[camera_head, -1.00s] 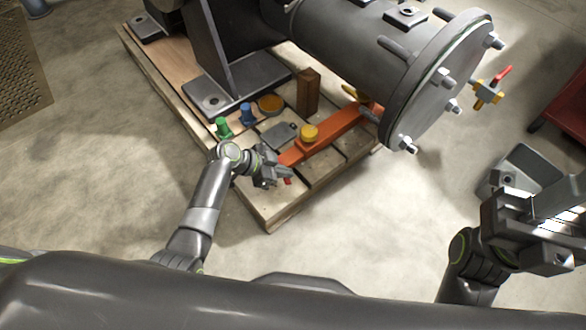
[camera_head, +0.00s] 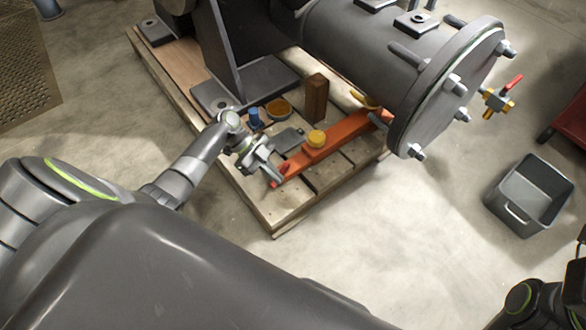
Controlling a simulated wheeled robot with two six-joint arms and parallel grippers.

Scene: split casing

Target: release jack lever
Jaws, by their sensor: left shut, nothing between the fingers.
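An orange jack (camera_head: 338,138) with a round yellow cap (camera_head: 317,139) lies on the wooden pallet (camera_head: 283,222), its far end under the grey cylinder. A small red lever (camera_head: 276,184) shows at its near end. My left gripper (camera_head: 270,172) is right at this red lever, shut with nothing between its fingers. It partly covers the jack's near end, and I cannot tell whether it touches the lever. At the bottom right only dark links of my right arm show; its gripper is out of view.
A flanged grey cylinder (camera_head: 375,47) overhangs the pallet. A wooden block (camera_head: 315,98), an orange-topped round tin (camera_head: 278,108) and a blue item (camera_head: 254,118) stand near the jack. A grey bin (camera_head: 530,194) is on the floor at right. The floor before the pallet is clear.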

